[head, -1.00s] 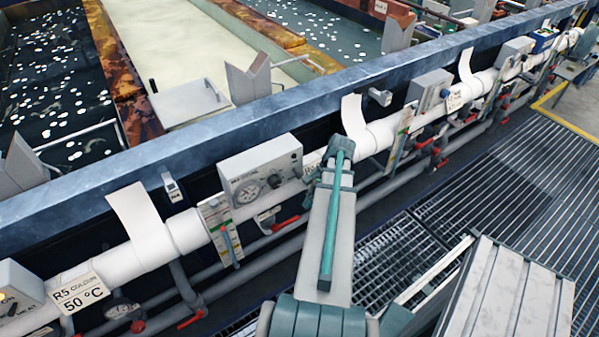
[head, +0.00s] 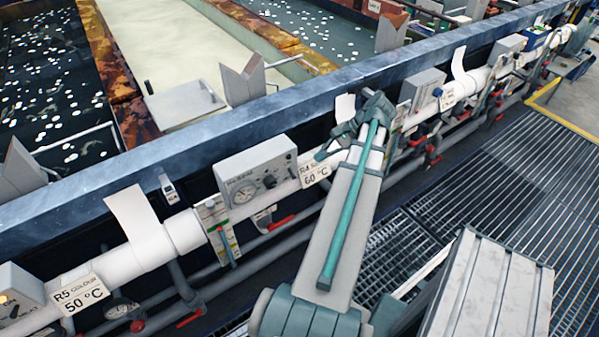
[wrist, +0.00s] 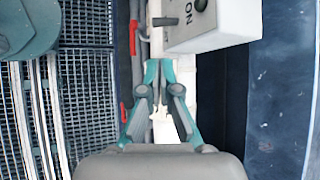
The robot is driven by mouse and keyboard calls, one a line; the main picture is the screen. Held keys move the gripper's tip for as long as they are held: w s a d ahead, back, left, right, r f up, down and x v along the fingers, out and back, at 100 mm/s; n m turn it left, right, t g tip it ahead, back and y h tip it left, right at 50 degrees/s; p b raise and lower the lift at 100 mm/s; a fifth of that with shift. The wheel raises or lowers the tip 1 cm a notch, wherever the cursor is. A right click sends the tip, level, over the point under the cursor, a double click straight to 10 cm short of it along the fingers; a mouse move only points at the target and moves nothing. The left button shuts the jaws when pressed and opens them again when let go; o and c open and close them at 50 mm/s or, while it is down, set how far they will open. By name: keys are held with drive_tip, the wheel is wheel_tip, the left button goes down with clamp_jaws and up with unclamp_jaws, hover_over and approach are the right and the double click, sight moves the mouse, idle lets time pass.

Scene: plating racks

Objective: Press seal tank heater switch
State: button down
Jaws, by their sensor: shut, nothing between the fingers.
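A grey control box (head: 258,175) with a round dial and dark knobs is mounted on the tank's front side, beside a label (head: 315,174) that reads R4 and 60 °C. The rest of the label is too small to read. My gripper (head: 322,154) is just right of the box, with its teal fingers pointing left toward it. In the wrist view the box (wrist: 222,25) shows a dark round knob, the letters ON and a dark lever-like switch (wrist: 166,21). My gripper (wrist: 158,66) is shut and empty, its tips below the switch and apart from it.
A white pipe (head: 150,245) runs along the tank front, with grey pipes and red valve handles (head: 281,220) beneath. Other control boxes (head: 428,88) sit further right. A blue-grey tank rim (head: 120,175) lies behind. Metal grating (head: 480,200) covers the floor.

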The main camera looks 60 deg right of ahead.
sight(288, 168)
drive_tip(key=shift+f, duration=0.1)
drive_tip(key=p+x, duration=0.2)
drive_tip(key=x, duration=0.8)
drive_tip(key=shift+a+p, duration=0.15)
drive_tip(key=shift+p, duration=0.3)
drive_tip(key=shift+s+d+g, duration=0.15)
drive_tip(key=shift+d+g, duration=0.05)
drive_tip(key=shift+g, duration=0.1)
drive_tip(key=shift+a+r, duration=0.15)
drive_tip(key=shift+r, duration=0.1)
